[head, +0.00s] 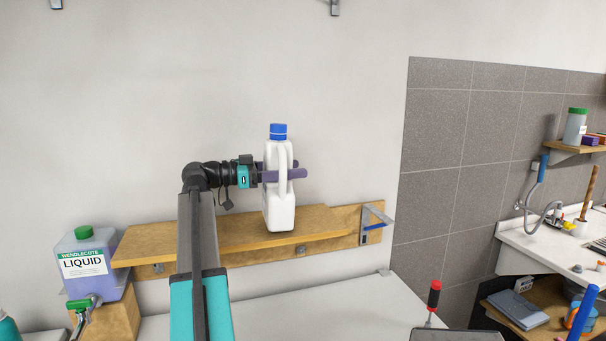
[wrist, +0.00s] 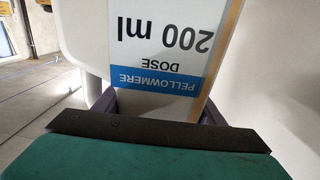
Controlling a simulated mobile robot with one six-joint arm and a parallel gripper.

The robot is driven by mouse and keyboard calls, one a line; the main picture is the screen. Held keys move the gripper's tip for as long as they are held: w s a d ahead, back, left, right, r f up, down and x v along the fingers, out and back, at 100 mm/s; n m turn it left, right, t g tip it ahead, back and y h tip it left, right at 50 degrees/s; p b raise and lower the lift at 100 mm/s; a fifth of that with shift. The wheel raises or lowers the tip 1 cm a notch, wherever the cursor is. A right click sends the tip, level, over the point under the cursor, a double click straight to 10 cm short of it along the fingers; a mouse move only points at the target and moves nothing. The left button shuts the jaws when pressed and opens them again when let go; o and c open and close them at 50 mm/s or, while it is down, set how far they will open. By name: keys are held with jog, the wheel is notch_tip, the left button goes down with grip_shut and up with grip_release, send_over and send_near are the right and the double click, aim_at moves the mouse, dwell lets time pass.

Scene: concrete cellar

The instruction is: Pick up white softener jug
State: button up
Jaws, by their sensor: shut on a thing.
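The white softener jug (head: 279,205) has a blue cap and a side handle. It is upright at the wooden wall shelf (head: 220,236); I cannot tell whether its base touches the board or hangs just above it. My gripper (head: 287,174) reaches it from the left, with its purple fingers shut around the jug's upper body near the handle. In the wrist view the jug (wrist: 110,30) fills the upper middle, with its label upside down, reading "PELLOWMERE", "DOSE" and "200 ml". The fingers (wrist: 155,108) are mostly hidden there behind a dark bar.
A purple liquid container (head: 88,262) with a green cap stands left of the shelf. A metal square with a blue part (head: 374,225) is at the shelf's right end. A red-topped screwdriver (head: 433,298) stands lower right. The wall above the jug is clear.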

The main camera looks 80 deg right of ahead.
jog(key=w+a+r+b, duration=0.1)
jog(key=w+a+b, duration=0.1)
jog(key=w+a, duration=0.5)
jog(key=shift+s+r, duration=0.1)
dwell(0.8)
